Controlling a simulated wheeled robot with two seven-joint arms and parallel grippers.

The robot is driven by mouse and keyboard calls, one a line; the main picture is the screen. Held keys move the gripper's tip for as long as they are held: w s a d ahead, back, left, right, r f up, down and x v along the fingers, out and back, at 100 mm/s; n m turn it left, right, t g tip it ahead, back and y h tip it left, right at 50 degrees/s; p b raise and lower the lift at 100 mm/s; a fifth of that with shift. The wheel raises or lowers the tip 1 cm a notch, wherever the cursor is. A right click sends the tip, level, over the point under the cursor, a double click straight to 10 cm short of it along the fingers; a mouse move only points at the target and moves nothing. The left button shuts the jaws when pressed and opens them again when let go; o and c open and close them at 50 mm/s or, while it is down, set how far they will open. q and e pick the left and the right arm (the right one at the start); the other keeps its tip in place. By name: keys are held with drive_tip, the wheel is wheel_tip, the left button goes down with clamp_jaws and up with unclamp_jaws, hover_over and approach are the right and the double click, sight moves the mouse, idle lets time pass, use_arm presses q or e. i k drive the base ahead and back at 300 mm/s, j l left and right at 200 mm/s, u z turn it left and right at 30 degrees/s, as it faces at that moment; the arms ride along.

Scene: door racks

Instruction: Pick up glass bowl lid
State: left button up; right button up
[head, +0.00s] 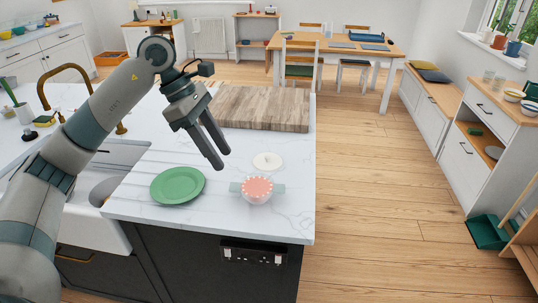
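A small pale round piece (267,160), which looks like the glass bowl lid, lies flat on the white marble counter. Just in front of it is a bowl (257,190) with a pink, scalloped-edged top and pale teal tabs at its sides. My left gripper (223,160) points down above the counter, to the left of the lid in the picture. Its two fingers are apart with nothing between them. My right gripper is not in view.
A green plate (178,185) lies on the counter left of the bowl. A wooden board (262,108) lies behind the lid. The sink and brass tap (85,85) are at left. The counter's front edge is close to the bowl; the wooden floor at right is open.

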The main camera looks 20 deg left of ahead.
sight(266, 161)
drive_tip(key=i+j, duration=0.15)
drive_tip(key=i, duration=0.2)
drive_tip(key=i+j, duration=0.15)
drive_tip(key=i, duration=0.25)
drive_tip(key=i+j, duration=0.15)
drive_tip(key=i, duration=0.2)
